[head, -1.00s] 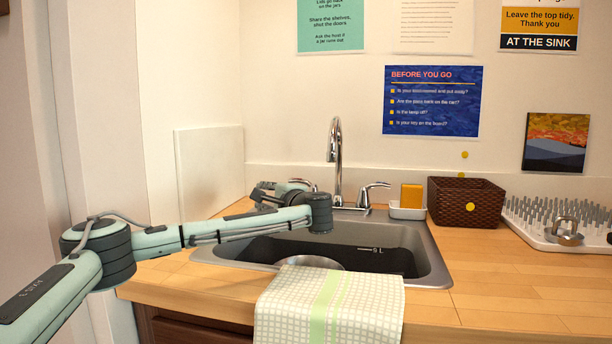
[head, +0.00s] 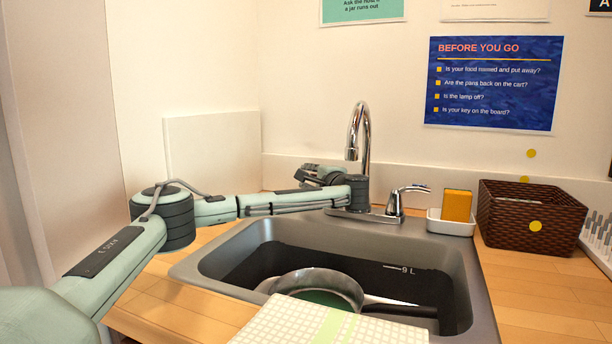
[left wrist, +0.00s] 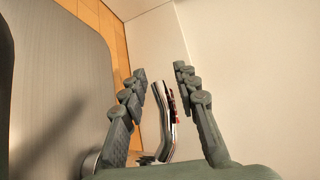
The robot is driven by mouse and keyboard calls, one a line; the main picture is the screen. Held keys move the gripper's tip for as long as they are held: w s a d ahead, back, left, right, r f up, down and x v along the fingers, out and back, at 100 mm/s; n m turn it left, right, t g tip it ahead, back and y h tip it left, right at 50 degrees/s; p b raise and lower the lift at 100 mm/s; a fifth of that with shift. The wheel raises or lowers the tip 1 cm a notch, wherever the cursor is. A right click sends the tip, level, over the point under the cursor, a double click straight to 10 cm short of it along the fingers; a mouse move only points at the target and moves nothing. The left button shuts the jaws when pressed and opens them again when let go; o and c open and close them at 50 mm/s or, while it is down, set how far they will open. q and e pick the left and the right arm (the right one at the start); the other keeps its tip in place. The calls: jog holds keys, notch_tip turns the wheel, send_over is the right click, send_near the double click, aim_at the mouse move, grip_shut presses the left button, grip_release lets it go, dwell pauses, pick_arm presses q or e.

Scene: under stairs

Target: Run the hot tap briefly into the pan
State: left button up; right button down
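The chrome tap (head: 364,130) stands behind the sink. Its right lever (head: 400,198) is in plain view; its left lever is hidden behind my left arm in the head view. My left gripper (head: 322,174) is at the tap's left side. In the left wrist view my left gripper (left wrist: 160,72) is open, and a chrome lever (left wrist: 167,125) with a red mark stands between its fingers, with gaps on both sides. The pan (head: 318,284) sits in the sink, handle pointing right, its front partly hidden by the cloth. No water stream shows. My right gripper is out of view.
The sink (head: 455,262) is set in a wooden counter (head: 535,295). A checked cloth (head: 290,325) hangs over its front edge. A yellow sponge (head: 457,205) in a white holder and a brown wicker basket (head: 530,218) stand right of the tap. A pale panel (head: 212,148) stands at left.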

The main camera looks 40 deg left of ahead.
pick_arm(q)
jog(key=shift+x, duration=1.1)
jog(key=shift+c, duration=0.3)
grip_shut()
